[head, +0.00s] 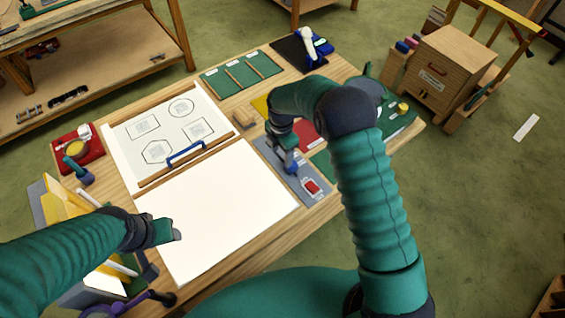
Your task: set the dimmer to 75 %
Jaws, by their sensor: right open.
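A grey control plate (272,158) lies on the table to the right of the large white panel (215,205). A red rocker-like part in a pale frame (312,187) sits at its near end.
A drawing sheet (150,122) with a blue-handled bar (186,152) lies behind the panel. A red tray (78,148) is at the left, a green divided tray (240,75) at the back. My right arm covers the table's right part. A wooden cabinet (440,70) stands beyond.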

